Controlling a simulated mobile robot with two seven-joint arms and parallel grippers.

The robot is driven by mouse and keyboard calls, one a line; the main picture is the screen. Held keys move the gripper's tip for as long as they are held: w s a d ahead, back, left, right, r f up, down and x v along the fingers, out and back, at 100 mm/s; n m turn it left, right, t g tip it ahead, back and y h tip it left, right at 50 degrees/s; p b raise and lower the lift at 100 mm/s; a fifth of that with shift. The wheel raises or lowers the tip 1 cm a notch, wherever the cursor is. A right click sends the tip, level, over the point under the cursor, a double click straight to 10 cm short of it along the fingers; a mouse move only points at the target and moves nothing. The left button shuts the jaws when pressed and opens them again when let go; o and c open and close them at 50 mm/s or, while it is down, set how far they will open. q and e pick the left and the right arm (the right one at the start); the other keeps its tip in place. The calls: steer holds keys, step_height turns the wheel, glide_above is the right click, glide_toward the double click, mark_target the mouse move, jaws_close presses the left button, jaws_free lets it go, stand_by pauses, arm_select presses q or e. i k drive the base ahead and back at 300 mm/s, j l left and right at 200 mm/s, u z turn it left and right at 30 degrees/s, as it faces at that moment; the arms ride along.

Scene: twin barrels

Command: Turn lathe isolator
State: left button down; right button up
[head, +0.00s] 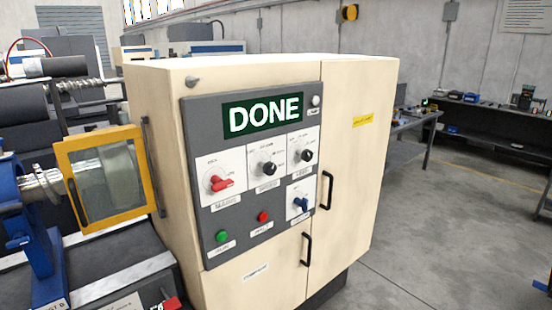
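A cream control cabinet (345,100) stands in the middle of the head view. Its grey panel (196,135) carries a green display (264,115) reading DONE. A red rotary handle (220,184) sits on a white plate at the panel's left, lying roughly level with its tip to the right. Two black knobs (268,168) and (306,155) are to its right. The small labels are too blurred to tell which one is the lathe isolator. Neither of my grippers is in view.
A green button (222,236) and a red button (263,216) are low on the panel. Black door handles (326,190) stick out at the right. A lathe with a yellow-framed guard (148,168) stands at left. Grey floor (460,230) is open at right, before workbenches (500,120).

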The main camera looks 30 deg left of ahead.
mark_target(220, 185)
steer(key=u, duration=0.9)
steer(key=j+u, duration=0.65)
steer(key=k+l, duration=0.15)
steer(key=l, duration=0.15)
